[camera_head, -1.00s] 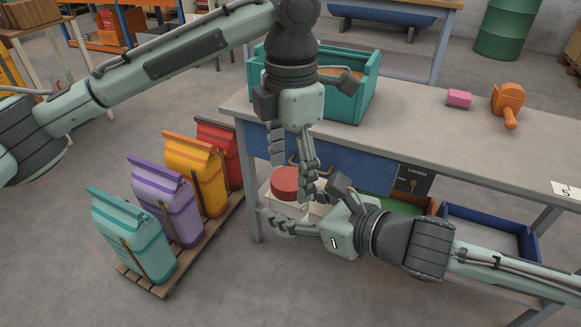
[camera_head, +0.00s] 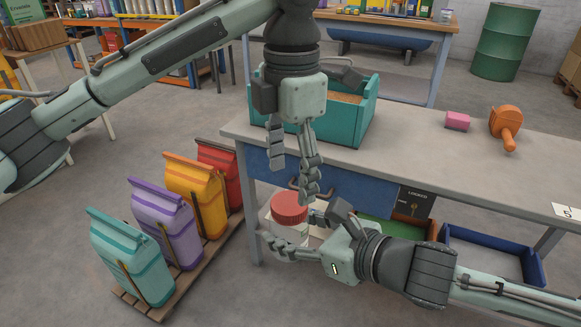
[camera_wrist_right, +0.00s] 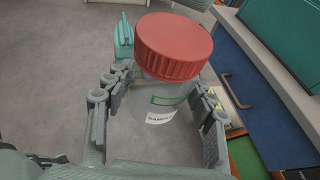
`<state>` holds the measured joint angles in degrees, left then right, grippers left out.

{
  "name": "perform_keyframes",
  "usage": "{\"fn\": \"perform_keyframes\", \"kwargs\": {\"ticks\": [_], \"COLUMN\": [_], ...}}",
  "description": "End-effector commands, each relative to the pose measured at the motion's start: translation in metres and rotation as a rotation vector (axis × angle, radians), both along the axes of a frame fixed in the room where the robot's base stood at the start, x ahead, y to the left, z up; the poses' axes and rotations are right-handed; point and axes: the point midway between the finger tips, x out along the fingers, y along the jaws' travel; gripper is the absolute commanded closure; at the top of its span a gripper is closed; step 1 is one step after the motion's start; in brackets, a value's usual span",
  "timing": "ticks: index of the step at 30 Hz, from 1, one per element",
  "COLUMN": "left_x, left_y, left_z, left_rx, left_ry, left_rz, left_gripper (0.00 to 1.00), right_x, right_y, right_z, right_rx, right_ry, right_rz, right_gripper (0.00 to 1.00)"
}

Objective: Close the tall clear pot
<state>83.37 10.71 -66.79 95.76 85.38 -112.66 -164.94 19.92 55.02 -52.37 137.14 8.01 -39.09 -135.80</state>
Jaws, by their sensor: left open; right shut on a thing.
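The tall clear pot (camera_head: 288,236) has a red lid (camera_head: 290,206) on its top. In the right wrist view the clear pot (camera_wrist_right: 157,104) stands between the fingers, with a label low on its side, and the red lid (camera_wrist_right: 174,46) sits over its mouth. I cannot tell whether the lid is screwed tight. My right gripper (camera_head: 290,232) is shut around the pot's body below the lid. My left gripper (camera_head: 293,180) is open and empty, pointing down just above the lid, its fingers apart.
A blue drawer front (camera_head: 345,190) is beside the pot. Colored sacks (camera_head: 135,255) stand on a pallet at left.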

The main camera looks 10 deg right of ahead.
Motion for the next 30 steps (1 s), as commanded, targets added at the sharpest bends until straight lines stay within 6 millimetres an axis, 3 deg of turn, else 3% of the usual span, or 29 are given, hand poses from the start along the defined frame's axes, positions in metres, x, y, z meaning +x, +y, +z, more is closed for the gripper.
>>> {"fn": "perform_keyframes", "kwargs": {"ticks": [4, 8, 30], "left_x": [0.0, 0.0, 0.0], "left_y": [0.0, 0.001, 0.002], "left_z": [0.002, 0.004, 0.022], "left_rx": [0.001, 0.001, 0.003], "left_ry": [-0.002, -0.004, -0.012], "left_rz": [0.163, 0.443, 2.322], "left_gripper": [0.33, 0.33, 0.33], "right_x": [0.0, 0.0, 0.0], "right_y": [0.0, 0.0, 0.0], "right_z": [0.0, 0.0, 0.0], "right_rx": [0.001, 0.001, 0.001], "right_ry": [-0.001, -0.001, -0.001], "right_rz": [0.0, 0.0, 0.0], "right_gripper": [1.0, 1.0, 1.0]}}
